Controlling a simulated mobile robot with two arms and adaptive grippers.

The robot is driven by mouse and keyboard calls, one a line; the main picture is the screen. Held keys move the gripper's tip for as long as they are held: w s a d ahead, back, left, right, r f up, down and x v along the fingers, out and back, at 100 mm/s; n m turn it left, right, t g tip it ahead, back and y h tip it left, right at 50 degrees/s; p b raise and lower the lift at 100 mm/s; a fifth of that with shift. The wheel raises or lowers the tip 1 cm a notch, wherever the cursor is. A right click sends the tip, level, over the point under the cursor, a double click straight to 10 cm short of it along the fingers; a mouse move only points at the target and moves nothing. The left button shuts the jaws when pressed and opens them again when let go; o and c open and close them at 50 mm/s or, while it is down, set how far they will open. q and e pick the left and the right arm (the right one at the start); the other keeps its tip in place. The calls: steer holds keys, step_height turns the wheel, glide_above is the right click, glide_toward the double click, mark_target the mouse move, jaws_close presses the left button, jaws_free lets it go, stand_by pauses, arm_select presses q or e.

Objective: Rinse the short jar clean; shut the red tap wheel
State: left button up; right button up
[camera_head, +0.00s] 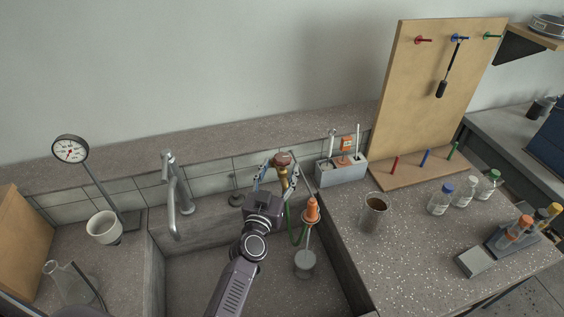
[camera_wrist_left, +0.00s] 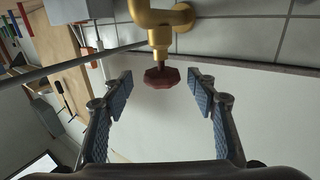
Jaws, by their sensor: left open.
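The dark red tap wheel (camera_head: 282,159) sits on a brass tap at the back of the sink. It also shows in the left wrist view (camera_wrist_left: 161,77). My left gripper (camera_head: 277,174) is open, with its blue-padded fingers on either side of the wheel; in the left wrist view the fingers (camera_wrist_left: 160,92) show gaps to it. A short clear jar (camera_head: 374,212) with brown contents stands upright on the right counter, apart from the gripper. My right gripper is not in view.
An orange-topped fitting (camera_head: 312,210) and a grey round piece (camera_head: 305,261) are in the sink, right of my left arm. A steel faucet (camera_head: 178,195) stands left. A grey holder (camera_head: 340,174) stands behind. Capped bottles (camera_head: 440,200) stand right.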

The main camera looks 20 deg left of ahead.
mark_target(282, 160)
arm_select(q)
steer(key=w, duration=0.3)
steer(key=shift+w+a+f+b, duration=0.1)
steer(key=shift+w+a+b, duration=0.1)
steer(key=shift+b, duration=0.15)
steer(key=shift+w, duration=0.35)
steer(key=c, duration=1)
steer(key=shift+c, duration=0.5)
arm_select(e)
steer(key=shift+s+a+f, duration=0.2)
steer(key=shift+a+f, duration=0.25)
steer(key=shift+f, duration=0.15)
arm_select(q)
steer(key=shift+a+m+h+b, duration=0.15)
steer(key=shift+m+h+b, duration=0.55)
steer(key=shift+h+b, duration=0.4)
steer(key=m+h+b, duration=0.2)
steer(key=h+b, duration=0.2)
steer(key=b, duration=0.3)
steer(key=shift+m+g, duration=0.3)
steer(key=shift+m, duration=0.1)
steer(key=shift+r+h+b, duration=0.2)
steer(key=shift+h+b, duration=0.1)
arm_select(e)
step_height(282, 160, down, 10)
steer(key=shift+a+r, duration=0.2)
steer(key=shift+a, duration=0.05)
